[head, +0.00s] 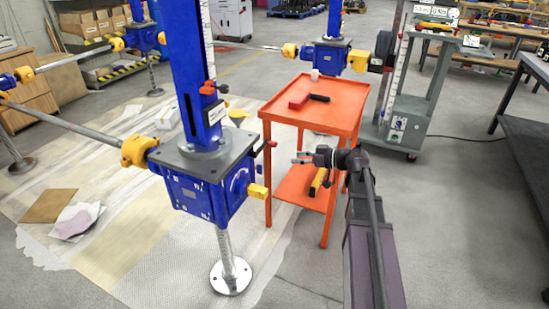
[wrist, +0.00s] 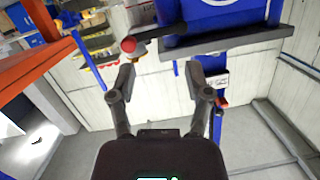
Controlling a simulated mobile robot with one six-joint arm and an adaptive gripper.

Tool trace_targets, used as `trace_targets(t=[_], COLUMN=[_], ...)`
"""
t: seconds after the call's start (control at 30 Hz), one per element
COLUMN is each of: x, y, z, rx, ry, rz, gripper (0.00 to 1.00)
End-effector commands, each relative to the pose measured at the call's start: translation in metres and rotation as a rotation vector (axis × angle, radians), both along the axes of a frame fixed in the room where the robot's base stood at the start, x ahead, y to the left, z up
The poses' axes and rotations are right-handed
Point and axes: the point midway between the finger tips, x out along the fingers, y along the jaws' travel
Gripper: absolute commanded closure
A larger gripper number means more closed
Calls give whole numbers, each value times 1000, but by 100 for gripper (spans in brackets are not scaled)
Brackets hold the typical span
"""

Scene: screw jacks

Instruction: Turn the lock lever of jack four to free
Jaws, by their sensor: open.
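A blue jack gearbox (head: 200,185) stands on a threaded screw in the middle of the head view. A small dark lever with a red knob (head: 272,144) sticks out at its upper right edge. In the wrist view, the red ball knob (wrist: 128,44) on a dark rod lies just beyond my left fingertip, beside the blue housing (wrist: 215,12). My gripper (head: 299,158) is to the right of the jack, pointing at it. Its two fingers (wrist: 160,66) are spread and empty, apart from the knob as far as I can see. I cannot read a jack number or the lever's marked position.
An orange cart (head: 325,95) stands close behind my gripper, with a red-and-black tool (head: 308,101) on top. A yellow shaft end (head: 258,191) juts from the gearbox towards my arm. Other blue jacks (head: 325,55) stand behind.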

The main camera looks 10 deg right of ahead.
Motion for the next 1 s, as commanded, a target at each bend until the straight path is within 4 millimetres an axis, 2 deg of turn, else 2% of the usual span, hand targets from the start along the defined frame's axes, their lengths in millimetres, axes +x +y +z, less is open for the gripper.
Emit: trace_targets(t=[0.03, 0.2, 0.33, 0.73, 1.0], x=[6, 16, 19, 20, 23], y=[-10, -32, -42, -46, -42], z=[-11, -11, -9, -6, -6], rx=[15, 56, 71, 76, 76], ry=[-45, -178, -235, -256, -255], rz=[-10, -41, -56, -63, -62], gripper=[36, 36, 36, 36, 36])
